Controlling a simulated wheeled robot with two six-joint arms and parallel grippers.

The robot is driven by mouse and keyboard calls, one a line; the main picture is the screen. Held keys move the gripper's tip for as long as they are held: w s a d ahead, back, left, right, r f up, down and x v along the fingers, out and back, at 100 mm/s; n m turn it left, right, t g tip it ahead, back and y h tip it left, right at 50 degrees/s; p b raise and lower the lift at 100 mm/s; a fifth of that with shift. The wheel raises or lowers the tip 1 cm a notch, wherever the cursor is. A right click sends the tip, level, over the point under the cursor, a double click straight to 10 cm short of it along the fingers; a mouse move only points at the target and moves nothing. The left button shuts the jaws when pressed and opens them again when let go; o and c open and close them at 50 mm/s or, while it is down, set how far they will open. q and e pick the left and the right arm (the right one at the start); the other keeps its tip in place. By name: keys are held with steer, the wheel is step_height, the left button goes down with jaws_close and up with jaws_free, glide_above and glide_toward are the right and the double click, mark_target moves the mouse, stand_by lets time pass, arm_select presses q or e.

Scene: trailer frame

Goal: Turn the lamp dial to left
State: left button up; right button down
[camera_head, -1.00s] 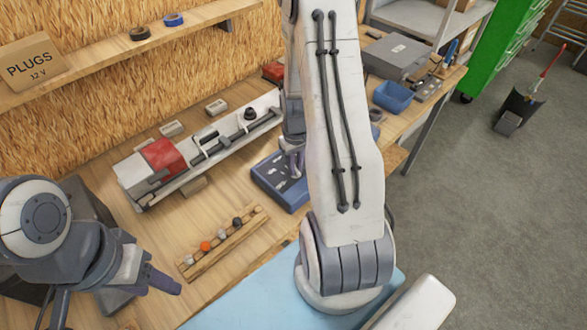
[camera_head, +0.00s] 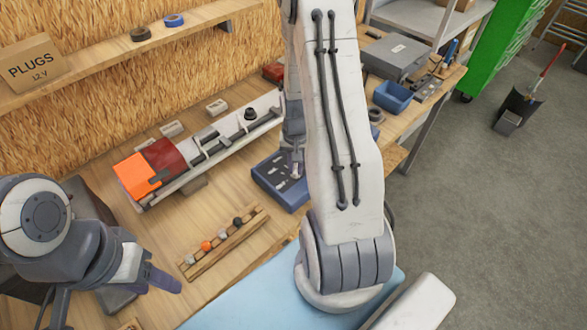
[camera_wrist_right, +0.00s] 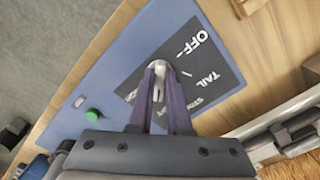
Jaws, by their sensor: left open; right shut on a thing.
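The lamp dial (camera_wrist_right: 158,68) is a pale knob on a dark plate (camera_wrist_right: 216,75) of a blue control box. Printed words include OFF and TAIL; a third word is partly covered by a finger. My right gripper (camera_wrist_right: 160,78) is shut on the dial, which hides part of it. In the head view the blue control box (camera_head: 262,178) lies on the bench under my right gripper (camera_head: 295,172). The lamp board (camera_head: 220,138) behind it has a bright orange section (camera_head: 134,177) beside a dark red one (camera_head: 166,158). My left gripper (camera_head: 163,281) is open and empty at the lower left.
A green button (camera_wrist_right: 92,114) sits on the box. A wooden rack (camera_head: 205,262) with several small balls lies in front of the lamp board. A blue bin (camera_head: 392,97) and grey case (camera_head: 396,56) stand at the back right. Bare bench shows around the rack.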

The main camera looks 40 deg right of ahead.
steer(key=shift+n, duration=0.6)
steer(key=shift+m, duration=0.7)
steer(key=shift+n, duration=0.7)
steer(key=c, duration=0.8)
jaws_free()
steer(key=shift+r, duration=0.1)
